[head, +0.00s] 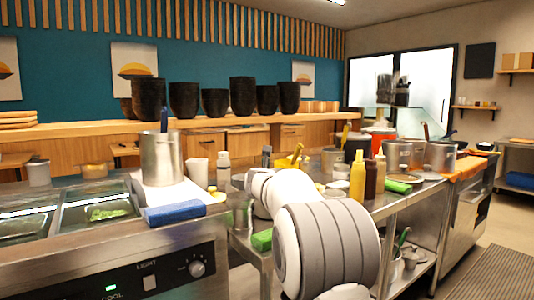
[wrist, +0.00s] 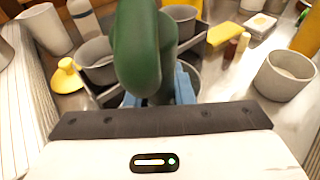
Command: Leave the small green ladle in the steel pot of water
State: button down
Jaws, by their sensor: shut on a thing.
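A green, rounded object (wrist: 138,45), which looks like the handle of the small green ladle, stands large in the wrist view. My gripper (wrist: 158,95) is shut on it, with the blue fingers on either side. The ladle's lower end is hidden. A steel rim (wrist: 193,65) shows partly behind the green handle; I cannot tell whether the ladle is inside that vessel. In the head view my arm hides the gripper. A tall steel pot (head: 162,160) with a blue handle stands at left. I cannot tell which vessel is the pot of water.
Grey containers (wrist: 98,62) and (wrist: 284,75) stand around the gripper, with a yellow-topped item (wrist: 67,76) at left. Steel pots (head: 440,156) stand farther right.

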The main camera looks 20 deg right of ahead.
dwell(0.3)
jog(key=c, duration=1.2)
grip_release()
jog(key=shift+o, duration=0.2)
jog(key=shift+s, duration=0.1)
jog(key=v, duration=0.7)
jog(key=shift+s+a+r, duration=0.15)
jog(key=shift+s, duration=0.15)
